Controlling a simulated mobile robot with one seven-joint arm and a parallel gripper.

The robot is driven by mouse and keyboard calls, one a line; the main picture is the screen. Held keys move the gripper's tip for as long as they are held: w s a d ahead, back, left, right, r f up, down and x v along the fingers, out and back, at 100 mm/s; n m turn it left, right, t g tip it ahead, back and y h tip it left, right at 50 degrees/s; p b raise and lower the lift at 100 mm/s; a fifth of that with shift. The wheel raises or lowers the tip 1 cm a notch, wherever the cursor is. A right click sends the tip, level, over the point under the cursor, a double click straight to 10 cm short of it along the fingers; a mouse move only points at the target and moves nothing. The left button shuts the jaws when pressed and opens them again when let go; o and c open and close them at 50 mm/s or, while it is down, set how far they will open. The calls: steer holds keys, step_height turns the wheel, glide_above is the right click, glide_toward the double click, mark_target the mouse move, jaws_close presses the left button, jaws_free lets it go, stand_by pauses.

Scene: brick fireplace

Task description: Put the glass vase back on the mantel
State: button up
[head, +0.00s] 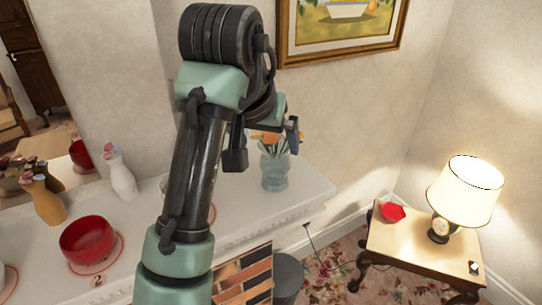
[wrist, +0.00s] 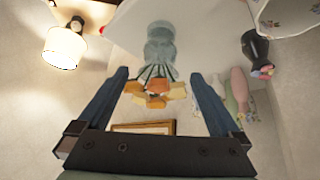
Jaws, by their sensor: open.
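The glass vase (head: 275,171) is pale blue-green and holds orange and yellow flowers. It stands upright near the right end of the white mantel (head: 240,203). The wrist view shows the vase (wrist: 160,45) upside down in the picture, with its flowers toward my gripper. My gripper (head: 265,146) is open, at about flower height beside the vase in the head view. In the wrist view the flowers appear between the two fingers of my gripper (wrist: 160,76). I cannot tell whether the fingers touch them.
On the mantel's left are a red bowl (head: 88,240) on a ring marked 2, a yellow vase (head: 46,200) and a white vase (head: 121,178). A framed picture (head: 340,54) hangs behind. A side table (head: 410,250) at right holds a lamp (head: 465,190) and a red dish (head: 393,211).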

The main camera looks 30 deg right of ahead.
steer(key=v, duration=0.5)
steer(key=w+a+r+n+t+h, duration=0.1)
steer(key=a+r+n+t+h, duration=0.1)
steer(key=a+r+t, duration=0.4)
steer(key=w+a+r+n+t+h, duration=0.1)
steer(key=w+r+n+t+h, duration=0.1)
steer(key=r+t, duration=0.6)
steer(key=s+a+r+n+t+y, duration=0.5)
steer(key=s+a+r+t+y, duration=0.3)
steer(key=s+a, duration=0.4)
step_height(320, 180, up, 2)
steer(key=a+y, duration=0.1)
steer(key=a, duration=0.1)
steer(key=shift+s+a+n+t, duration=0.25)
steer(key=shift+a+n+t, duration=0.15)
steer(key=shift+r, duration=0.15)
